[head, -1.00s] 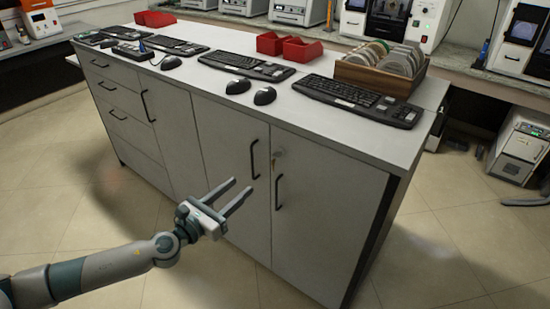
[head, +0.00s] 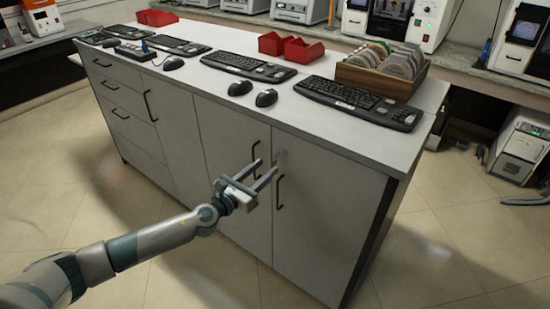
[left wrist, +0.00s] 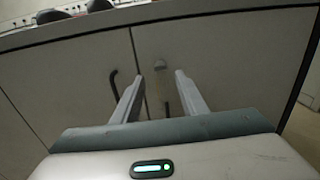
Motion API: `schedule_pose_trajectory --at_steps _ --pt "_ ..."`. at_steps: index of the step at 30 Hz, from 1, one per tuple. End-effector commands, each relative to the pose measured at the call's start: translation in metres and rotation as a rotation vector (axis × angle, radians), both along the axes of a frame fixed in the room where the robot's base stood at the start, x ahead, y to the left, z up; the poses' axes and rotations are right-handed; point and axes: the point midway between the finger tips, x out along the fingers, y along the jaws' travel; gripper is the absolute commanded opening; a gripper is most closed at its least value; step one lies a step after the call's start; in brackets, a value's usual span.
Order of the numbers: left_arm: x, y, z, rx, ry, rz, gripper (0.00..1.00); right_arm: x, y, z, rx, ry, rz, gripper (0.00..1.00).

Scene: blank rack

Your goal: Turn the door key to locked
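The door key (head: 280,154) is a small light piece near the top of the right cabinet door (head: 325,215), beside the seam between the two doors. It also shows in the left wrist view (left wrist: 160,65), beyond my fingertips and between them. Its exact turn angle is too small to tell. My left gripper (head: 267,167) is open and empty in front of the cabinet, just below and left of the key, with its fingers pointing toward the doors; it also shows in the left wrist view (left wrist: 159,80). My right gripper is not in view.
Black bar handles (head: 279,192) flank the door seam close to my left fingers. The worktop (head: 215,100) above holds keyboards (head: 359,101), mice (head: 266,97), red bins (head: 302,51) and a wooden rack (head: 372,80). The floor in front of the cabinet is clear.

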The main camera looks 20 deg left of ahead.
Motion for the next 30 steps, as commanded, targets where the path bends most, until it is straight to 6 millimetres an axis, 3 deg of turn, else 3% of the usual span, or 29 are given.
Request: schedule_pose_trajectory --at_steps 6,12,24,25,30 --pt "0.035 -0.013 0.001 -0.001 -0.001 0.000 0.39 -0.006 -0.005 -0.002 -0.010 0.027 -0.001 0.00" --pt "0.053 -0.020 0.000 0.000 -0.001 0.000 0.39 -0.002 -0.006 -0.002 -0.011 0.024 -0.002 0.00" --pt "0.058 -0.021 0.000 0.000 0.000 0.000 0.39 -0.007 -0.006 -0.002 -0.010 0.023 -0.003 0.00" --pt "0.058 -0.021 0.000 0.000 0.000 0.000 0.37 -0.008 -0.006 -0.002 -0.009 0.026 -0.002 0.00" --pt "0.058 -0.021 0.000 0.000 0.000 0.000 0.00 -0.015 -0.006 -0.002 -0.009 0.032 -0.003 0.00"
